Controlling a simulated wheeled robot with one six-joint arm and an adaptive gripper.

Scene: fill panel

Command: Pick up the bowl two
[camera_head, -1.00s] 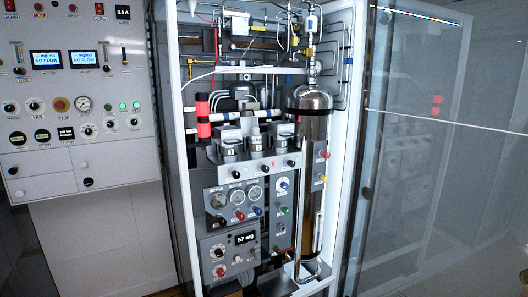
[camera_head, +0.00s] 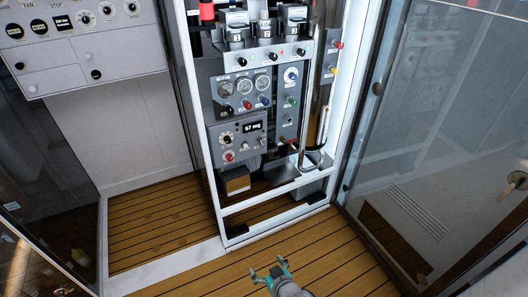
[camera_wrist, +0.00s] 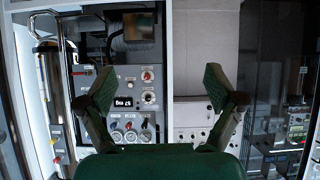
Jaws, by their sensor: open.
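Three grey cup-like holders stand in a row on top of the control panel in the head view: a left one (camera_head: 236,32), a middle one (camera_head: 264,29) and a right one (camera_head: 294,22). Small labels are on their fronts, too small to read surely, so I cannot tell for certain which is bowl two. My gripper (camera_head: 269,273) is low over the wooden floor in front of the cabinet, well below and apart from the holders. In the wrist view my gripper (camera_wrist: 159,84) has its two green fingers wide apart with nothing between them. The holders are not visible there.
The control panel (camera_head: 226,101) with gauges and knobs sits inside a white-framed cabinet. A metal cylinder (camera_head: 318,100) stands at its right. A glass door (camera_head: 425,110) is on the right, a white wall panel (camera_head: 70,62) on the left. The floor (camera_head: 300,260) in front is clear.

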